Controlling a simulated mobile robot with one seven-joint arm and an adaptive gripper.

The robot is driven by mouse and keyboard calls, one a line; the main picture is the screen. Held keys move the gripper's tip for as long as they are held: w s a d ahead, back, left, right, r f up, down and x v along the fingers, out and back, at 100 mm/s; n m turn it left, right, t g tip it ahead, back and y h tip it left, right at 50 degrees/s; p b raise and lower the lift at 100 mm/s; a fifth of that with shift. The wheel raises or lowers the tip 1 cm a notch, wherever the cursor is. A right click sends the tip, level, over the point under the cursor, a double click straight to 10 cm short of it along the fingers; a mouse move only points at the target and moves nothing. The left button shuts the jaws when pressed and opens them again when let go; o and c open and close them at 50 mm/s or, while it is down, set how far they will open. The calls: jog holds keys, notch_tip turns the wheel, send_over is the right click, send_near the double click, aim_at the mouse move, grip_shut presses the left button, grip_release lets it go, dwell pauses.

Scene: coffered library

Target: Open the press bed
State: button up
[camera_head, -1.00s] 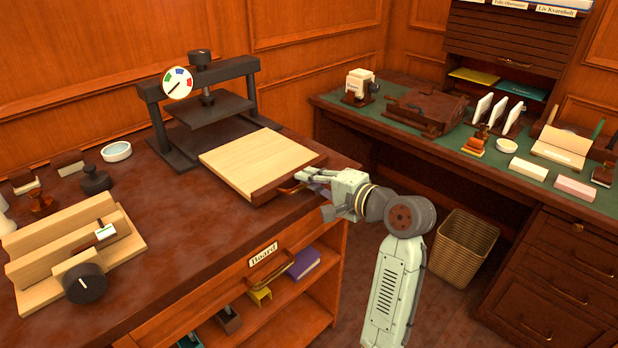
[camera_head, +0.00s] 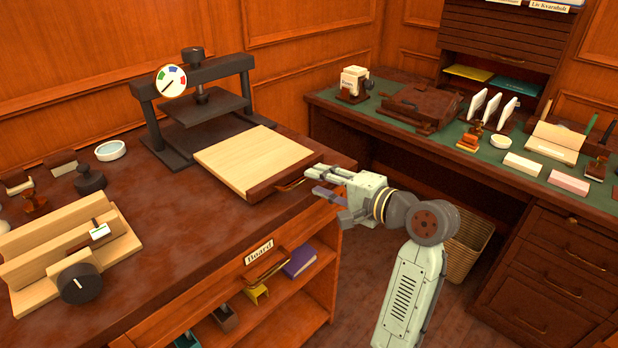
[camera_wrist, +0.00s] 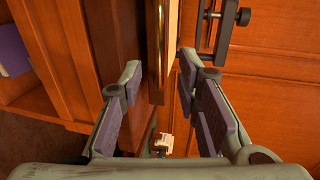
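The press (camera_head: 212,138) stands at the back of the brown desk, a dark frame with a round gauge and a raised plate. Its bed (camera_head: 250,158), a pale board with a dark front strip, sits out in front of the frame, toward the desk's right edge. The brass handle (camera_head: 291,186) is on that strip and shows upright in the wrist view (camera_wrist: 158,45). My gripper (camera_head: 316,182) is just right of the handle, apart from it. Its fingers are spread and empty; in the wrist view (camera_wrist: 168,80) the handle lies ahead between them.
A wooden block with a black knob (camera_head: 79,284) is at the desk's left front. A shelf labelled Board (camera_head: 259,252) lies below the desk top. A green-topped side desk (camera_head: 420,145) with stationery stands right, with a wicker basket (camera_head: 470,245) beneath it.

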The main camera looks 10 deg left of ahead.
jog(key=v, duration=0.7)
